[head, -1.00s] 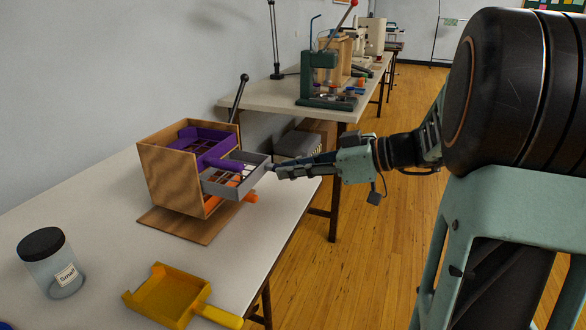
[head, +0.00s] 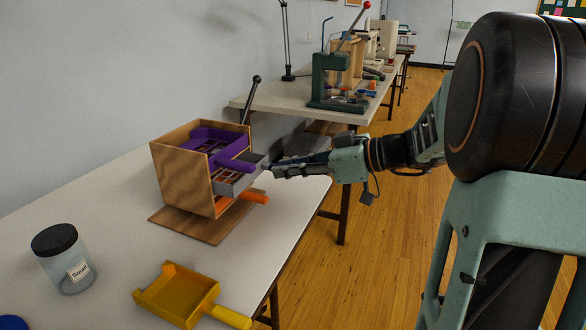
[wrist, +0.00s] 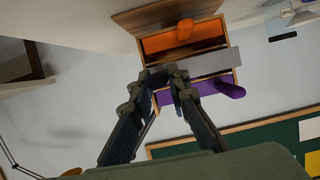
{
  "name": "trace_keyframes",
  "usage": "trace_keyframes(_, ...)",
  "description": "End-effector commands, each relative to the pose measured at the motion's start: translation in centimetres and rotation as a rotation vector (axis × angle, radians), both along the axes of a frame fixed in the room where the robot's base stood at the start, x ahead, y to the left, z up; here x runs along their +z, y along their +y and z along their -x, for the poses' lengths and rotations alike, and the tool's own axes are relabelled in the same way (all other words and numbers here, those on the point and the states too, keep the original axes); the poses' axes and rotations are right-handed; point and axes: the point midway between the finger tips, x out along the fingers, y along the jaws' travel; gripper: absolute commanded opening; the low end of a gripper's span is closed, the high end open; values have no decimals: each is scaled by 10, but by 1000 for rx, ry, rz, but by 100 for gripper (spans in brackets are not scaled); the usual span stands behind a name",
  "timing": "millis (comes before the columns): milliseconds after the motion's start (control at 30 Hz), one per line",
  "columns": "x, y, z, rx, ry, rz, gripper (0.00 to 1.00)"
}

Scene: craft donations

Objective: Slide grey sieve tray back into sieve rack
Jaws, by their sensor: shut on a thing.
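The wooden sieve rack (head: 185,180) stands on the table with its open front facing right. The grey sieve tray (head: 238,184) sits partly in the middle of the rack, its front end jutting out. A purple tray (head: 210,140) lies above it and an orange tray, its handle (head: 254,197) showing, below it. My gripper (head: 276,171) is shut on the grey tray at its outer end; its grip point is mostly hidden. In the wrist view, which is upside down, the grey tray's front (wrist: 208,63) shows between the orange tray (wrist: 182,38) and purple tray (wrist: 205,92).
A yellow tray with a handle (head: 178,292) lies at the table's front edge. A labelled jar with a black lid (head: 66,262) stands at left, with part of a blue thing (head: 12,322) below it. A green press (head: 335,80) stands on the table behind.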

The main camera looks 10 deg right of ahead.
Motion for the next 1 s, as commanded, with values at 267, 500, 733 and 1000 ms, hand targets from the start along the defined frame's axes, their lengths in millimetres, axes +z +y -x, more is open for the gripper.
trace_keyframes(267,0,1,0,0,-1,-1,0)
trace_keyframes(500,0,8,-5,2,-1,-1,0)
trace_keyframes(733,0,16,-11,2,0,0,0)
trace_keyframes(1000,0,26,-19,1,-1,0,0)
